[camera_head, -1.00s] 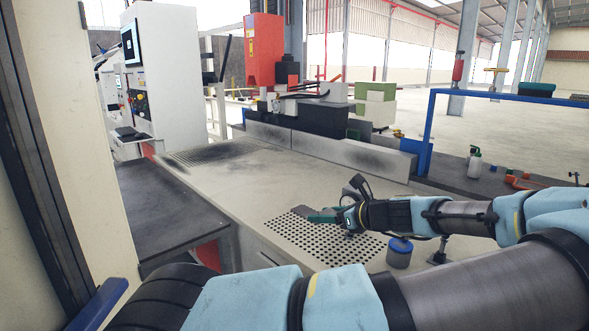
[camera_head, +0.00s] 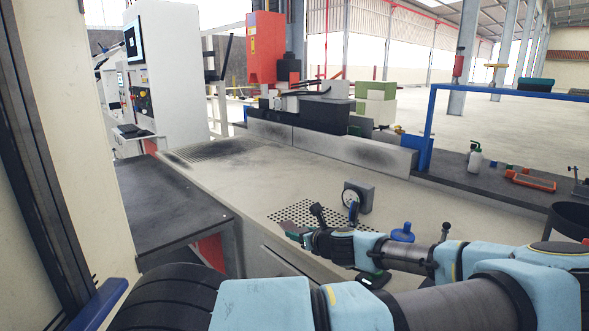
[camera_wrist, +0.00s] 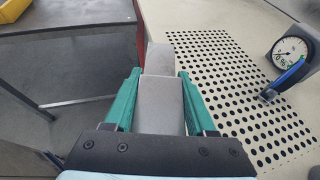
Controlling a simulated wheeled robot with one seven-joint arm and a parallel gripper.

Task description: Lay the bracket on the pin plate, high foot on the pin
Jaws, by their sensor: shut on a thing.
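My gripper (camera_wrist: 158,80) has two teal fingers, shut on the sides of the grey bracket (camera_wrist: 160,103). The bracket shows a step across it and its far end points away from the wrist. In the head view my gripper (camera_head: 297,233) is at the near left edge of a pale perforated plate (camera_head: 325,216), by the bench's front edge. In the wrist view the perforated plate (camera_wrist: 245,100) lies to the right of the bracket. I cannot make out a pin on it. The bracket's underside and feet are hidden.
A dial gauge on a dark block (camera_head: 357,196) stands at the plate's far right; it also shows in the wrist view (camera_wrist: 292,52). A blue-topped round item (camera_head: 403,233) is right of the plate. A dark side table (camera_head: 175,205) lies left. The bench beyond the plate is clear.

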